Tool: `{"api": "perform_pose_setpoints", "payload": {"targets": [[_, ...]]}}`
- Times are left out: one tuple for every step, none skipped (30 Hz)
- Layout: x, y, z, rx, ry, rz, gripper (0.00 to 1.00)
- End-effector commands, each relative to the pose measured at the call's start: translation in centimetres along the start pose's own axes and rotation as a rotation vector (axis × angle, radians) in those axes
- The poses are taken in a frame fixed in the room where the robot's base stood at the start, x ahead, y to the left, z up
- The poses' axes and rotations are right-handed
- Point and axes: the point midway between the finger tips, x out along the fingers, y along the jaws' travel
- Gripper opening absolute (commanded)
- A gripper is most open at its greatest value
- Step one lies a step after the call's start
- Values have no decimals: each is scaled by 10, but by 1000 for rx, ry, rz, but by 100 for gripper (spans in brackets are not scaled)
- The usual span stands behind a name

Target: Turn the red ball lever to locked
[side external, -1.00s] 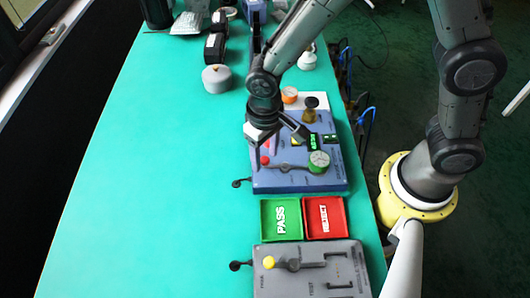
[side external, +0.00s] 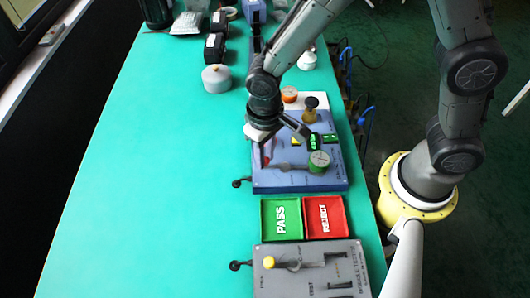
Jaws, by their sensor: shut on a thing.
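The red ball lever (side external: 267,161) is at the left side of the blue-grey valve box (side external: 290,182). Its dark arm runs right toward a round green-rimmed gauge (side external: 319,160). My gripper (side external: 265,157) is over the left edge of the box, its fingers pointing down and shut on the red ball lever. The fingers hide most of the ball. The lever's exact angle against any locked mark cannot be read at this size.
A brass-coloured knob (side external: 310,108) stands at the back of the box beside green displays (side external: 316,141). A green PASS tray (side external: 281,218) and red REJECT tray (side external: 324,217) lie in front. A grey module tester (side external: 310,272) is nearer. The mat's left side is clear.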

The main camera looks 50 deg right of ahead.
Motion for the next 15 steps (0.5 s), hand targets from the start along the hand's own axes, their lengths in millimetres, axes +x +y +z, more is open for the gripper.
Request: {"api": "perform_pose_setpoints", "payload": {"targets": [[0, -1, 1, -18, 0, 0, 0], [0, -1, 1, -32, 0, 0, 0], [0, -2, 2, -51, 0, 0, 0], [-1, -2, 2, -69, 1, 0, 0], [-1, -3, 3, -86, 1, 0, 0], [-1, -4, 4, -114, 0, 0, 0], [-1, -4, 5, -137, 0, 0, 0], [-1, -5, 6, -160, 1, 0, 0], [-1, -6, 7, -194, 1, 0, 0], [-1, -7, 8, -221, 1, 0, 0], [-1, -8, 9, -249, 1, -1, 0], [-1, -8, 11, -286, 0, 0, 0], [-1, -9, 12, -314, 1, 0, 0], [-1, -10, 14, -342, 1, 0, 0], [-1, -10, 15, -380, 1, 0, 0]]}}
